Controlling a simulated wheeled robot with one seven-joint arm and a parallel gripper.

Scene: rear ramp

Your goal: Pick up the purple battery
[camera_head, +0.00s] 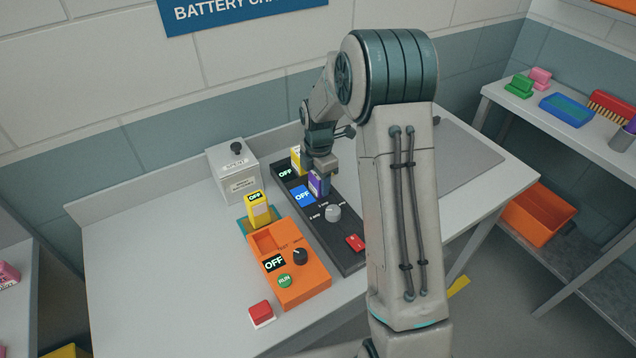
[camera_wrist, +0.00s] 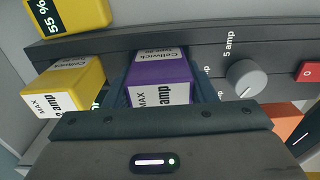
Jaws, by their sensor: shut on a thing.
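The purple battery (camera_head: 318,184) stands at the dark charger (camera_head: 337,232), beside a blue OFF display. In the wrist view the purple battery (camera_wrist: 160,73) shows its white label and sits in front of the charger panel. My gripper (camera_head: 318,168) is above the charger and shut on the purple battery. In the wrist view the gripper's dark body fills the bottom, and the fingers are mostly hidden around the battery. I cannot tell whether the battery is still seated in its slot.
A yellow battery (camera_head: 296,160) stands close behind the purple one. Another yellow battery (camera_head: 258,208) stands by the orange tester (camera_head: 290,265). A grey box (camera_head: 233,171) is at the back left. A red button (camera_head: 261,313) sits near the front. The table's left side is clear.

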